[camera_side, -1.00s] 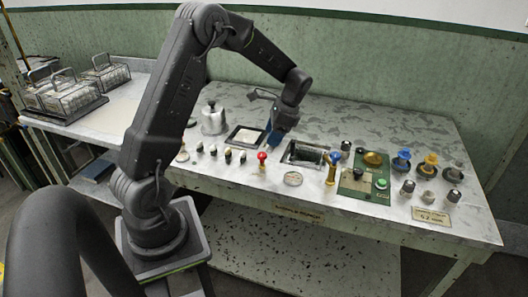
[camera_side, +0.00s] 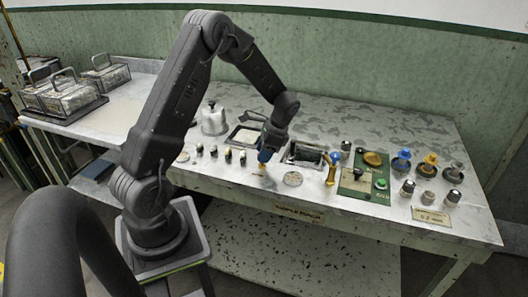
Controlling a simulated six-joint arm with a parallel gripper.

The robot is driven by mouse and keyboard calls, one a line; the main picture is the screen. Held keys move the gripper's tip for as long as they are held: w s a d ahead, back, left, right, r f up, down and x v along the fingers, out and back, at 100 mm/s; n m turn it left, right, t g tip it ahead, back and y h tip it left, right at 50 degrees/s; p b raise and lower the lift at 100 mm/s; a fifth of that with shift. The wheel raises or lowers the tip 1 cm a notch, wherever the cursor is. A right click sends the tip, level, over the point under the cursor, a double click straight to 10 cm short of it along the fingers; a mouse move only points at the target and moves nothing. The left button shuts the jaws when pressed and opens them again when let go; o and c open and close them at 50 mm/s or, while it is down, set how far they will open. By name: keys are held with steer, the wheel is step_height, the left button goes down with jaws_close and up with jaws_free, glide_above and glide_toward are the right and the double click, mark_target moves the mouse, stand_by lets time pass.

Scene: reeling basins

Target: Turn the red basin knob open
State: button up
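My gripper (camera_side: 265,155), with blue fingers, points down over the spot of the red basin knob at the front middle of the bench. The red top is hidden behind the fingers. A short yellowish stem (camera_side: 262,169) shows just below the fingertips. The fingers are at the knob's top, but I cannot tell whether they touch it or are closed around it.
A blue-topped brass tap (camera_side: 332,168) stands to the right, beside a dark basin opening (camera_side: 304,153). A round disc (camera_side: 293,179) lies close by. Several small dark knobs stand to the left. A green panel (camera_side: 364,180) and blue, yellow and grey valves are further right.

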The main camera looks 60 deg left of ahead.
steer(key=c, duration=0.6)
steer(key=shift+n, duration=0.3)
steer(key=n+h, duration=0.1)
steer(key=n, duration=0.1)
steer(key=shift+a+n, duration=0.1)
steer(key=shift+n, duration=0.3)
steer(key=n+h, duration=0.1)
steer(key=n, duration=0.2)
steer(key=shift+a+n+h, duration=0.1)
steer(key=shift+n+h, duration=0.2)
steer(key=shift+h, duration=0.1)
steer(key=n+h, duration=0.1)
steer(key=n, duration=0.4)
steer(key=shift+a+n+t+h, duration=0.15)
steer(key=shift+n+t+h, duration=0.15)
steer(key=shift+t+h, duration=0.1)
steer(key=n, duration=0.2)
steer(key=n+t+h, duration=0.1)
steer(key=n, duration=0.2)
steer(key=shift+s+t, duration=0.15)
steer(key=shift+t, duration=0.15)
steer(key=shift+n, duration=0.3)
